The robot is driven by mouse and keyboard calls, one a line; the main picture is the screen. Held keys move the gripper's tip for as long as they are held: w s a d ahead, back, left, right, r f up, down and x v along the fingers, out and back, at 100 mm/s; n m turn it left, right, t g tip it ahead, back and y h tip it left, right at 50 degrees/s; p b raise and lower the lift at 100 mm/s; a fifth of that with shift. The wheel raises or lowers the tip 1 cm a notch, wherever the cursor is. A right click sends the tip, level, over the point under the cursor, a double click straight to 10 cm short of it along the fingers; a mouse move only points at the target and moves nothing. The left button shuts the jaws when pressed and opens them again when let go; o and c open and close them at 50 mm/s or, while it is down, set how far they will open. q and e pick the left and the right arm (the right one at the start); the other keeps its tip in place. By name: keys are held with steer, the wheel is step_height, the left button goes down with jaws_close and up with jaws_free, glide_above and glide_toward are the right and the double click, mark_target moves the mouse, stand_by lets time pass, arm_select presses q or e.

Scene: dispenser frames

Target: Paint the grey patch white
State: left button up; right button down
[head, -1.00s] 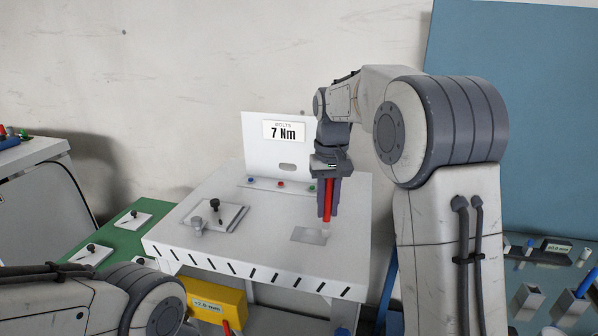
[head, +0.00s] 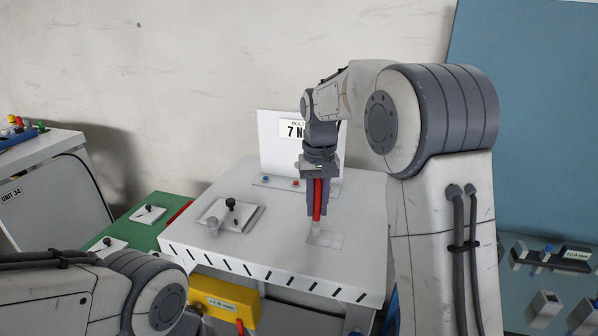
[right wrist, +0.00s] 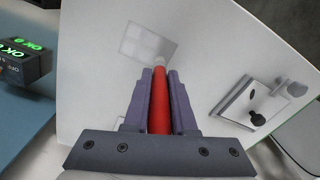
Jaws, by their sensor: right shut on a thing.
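My right gripper (head: 317,208) is shut on a red-handled tool (head: 317,199) with a pale tip, held upright over the white table. The tool also shows between the jaws in the right wrist view (right wrist: 159,102). Its tip is at the near edge of the patch (head: 328,241) in the right wrist view; I cannot tell whether it touches.
The white table (head: 270,262) carries a plate with a black knob (head: 231,204) and a small grey cylinder left of the patch. A white upright panel (head: 275,142) stands behind. A yellow box (head: 222,303) sits below the front edge. The table around the patch is clear.

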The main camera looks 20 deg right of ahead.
steer(key=shift+w+a, duration=0.4)
steer(key=shift+a, duration=0.25)
step_height(320, 180, up, 8)
steer(key=p, duration=0.7)
steer(key=shift+w+a, duration=0.2)
steer(key=shift+a, duration=0.05)
